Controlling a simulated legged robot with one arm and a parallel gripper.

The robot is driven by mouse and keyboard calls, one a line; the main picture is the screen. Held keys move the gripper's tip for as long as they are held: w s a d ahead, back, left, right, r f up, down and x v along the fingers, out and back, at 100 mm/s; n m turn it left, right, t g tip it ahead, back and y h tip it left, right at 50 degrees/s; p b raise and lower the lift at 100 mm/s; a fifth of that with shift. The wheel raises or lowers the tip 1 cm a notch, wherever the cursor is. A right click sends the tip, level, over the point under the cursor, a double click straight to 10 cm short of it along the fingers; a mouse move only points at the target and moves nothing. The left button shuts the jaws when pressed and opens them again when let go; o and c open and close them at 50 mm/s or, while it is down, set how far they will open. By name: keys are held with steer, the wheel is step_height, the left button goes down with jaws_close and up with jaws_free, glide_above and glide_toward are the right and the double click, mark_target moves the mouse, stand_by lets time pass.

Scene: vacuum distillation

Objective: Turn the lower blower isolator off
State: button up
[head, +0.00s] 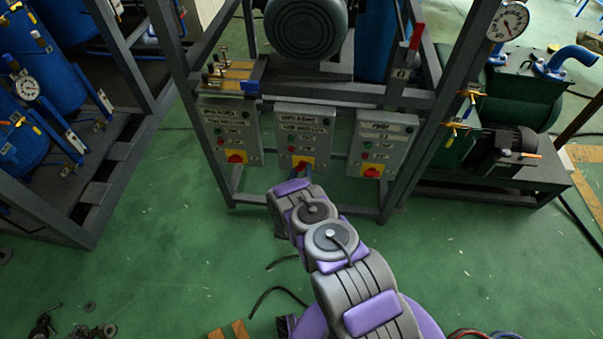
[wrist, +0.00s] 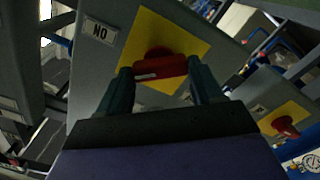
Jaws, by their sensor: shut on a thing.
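The middle grey control box (head: 304,135) on the frame has a red rotary isolator knob on a yellow plate, and my arm reaches to it. Its label is too small to read surely. In the wrist view, the red isolator knob (wrist: 160,67) sits between the two fingers of my gripper (wrist: 160,71), which is shut on it. The knob's bar lies nearly level in that picture. A small plate (wrist: 99,31) reading "NO" in this view is beside the yellow plate. In the head view, my wrist partly hides the knob and fingertips.
Similar boxes stand left (head: 230,132) and right (head: 381,145), each with a red knob. A neighbouring red knob (wrist: 285,126) shows in the wrist view. Frame posts flank the boxes. A motor (head: 305,28) is above. Green floor in front is mostly clear, with loose cables.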

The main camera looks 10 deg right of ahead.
steer(key=n, duration=0.4)
steer(key=n+b, duration=0.1)
steer(key=shift+w+a+n, duration=0.1)
steer(key=shift+a+n, duration=0.2)
steer(key=shift+n, duration=0.1)
steer(key=shift+f+n, duration=0.1)
steer(key=shift+n, duration=2.2)
steer(key=o, duration=0.9)
steer(key=shift+f, duration=0.15)
steer(key=shift+o, duration=0.8)
steer(key=shift+d, duration=0.1)
steer(key=shift+s, duration=0.2)
steer(key=p+v, duration=0.2)
steer(key=v, duration=1.5)
